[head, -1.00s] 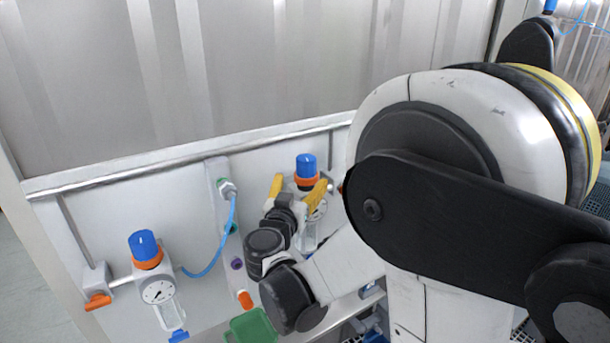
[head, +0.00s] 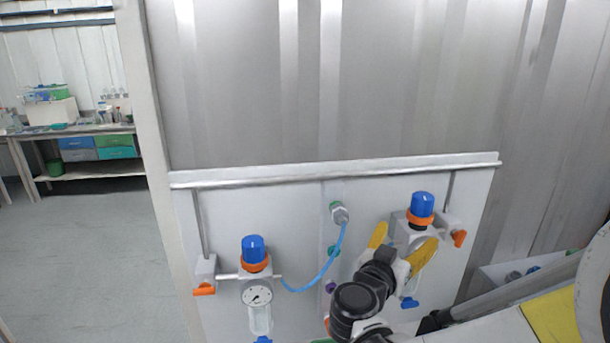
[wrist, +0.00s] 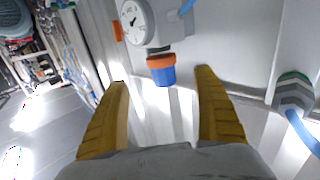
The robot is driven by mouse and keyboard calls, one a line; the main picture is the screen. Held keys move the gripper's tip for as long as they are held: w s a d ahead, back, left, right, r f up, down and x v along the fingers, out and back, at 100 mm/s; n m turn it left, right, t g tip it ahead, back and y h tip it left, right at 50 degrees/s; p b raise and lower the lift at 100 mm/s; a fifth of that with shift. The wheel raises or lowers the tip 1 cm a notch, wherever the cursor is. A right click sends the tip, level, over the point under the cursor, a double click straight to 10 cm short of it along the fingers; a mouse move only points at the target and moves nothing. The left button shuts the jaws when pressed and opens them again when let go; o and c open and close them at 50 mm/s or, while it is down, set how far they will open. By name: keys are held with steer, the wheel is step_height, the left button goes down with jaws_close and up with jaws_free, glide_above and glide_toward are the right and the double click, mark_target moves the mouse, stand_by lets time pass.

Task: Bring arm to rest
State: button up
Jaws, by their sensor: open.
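My gripper (head: 409,231) is open, with two yellow fingers spread in front of the right regulator on the panel. This regulator has a blue knob (head: 422,204) and an orange ring, and my fingers partly cover its body. In the wrist view, my open fingers (wrist: 162,78) frame a blue knob (wrist: 162,76) with an orange ring, seen upside down under a round gauge (wrist: 136,20). The knob looks apart from both fingers, and nothing is held. My arm reaches in from the lower right of the head view.
A left regulator (head: 254,250) with a gauge hangs on the same white panel (head: 300,210). A blue hose (head: 328,265) runs from it to a fitting (head: 340,213). Orange valve handles (head: 204,290) stick out at the sides. Open floor (head: 85,245) and a bench (head: 85,130) lie left.

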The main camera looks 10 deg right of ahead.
steer(key=s+f+n+g+y+b, duration=0.3)
steer(key=s+f+g+y+b, duration=0.15)
steer(key=s+f, duration=0.5)
steer(key=s+a+f+n+g+y+b, duration=0.1)
steer(key=s+a+f+n+y+b, duration=0.2)
steer(key=s+a, duration=0.6)
step_height(320, 180, down, 3)
steer(key=a+n+y, duration=0.1)
steer(key=n+y, duration=0.1)
steer(key=y, duration=0.2)
steer(key=shift+a+f, duration=0.15)
steer(key=shift+y, duration=0.25)
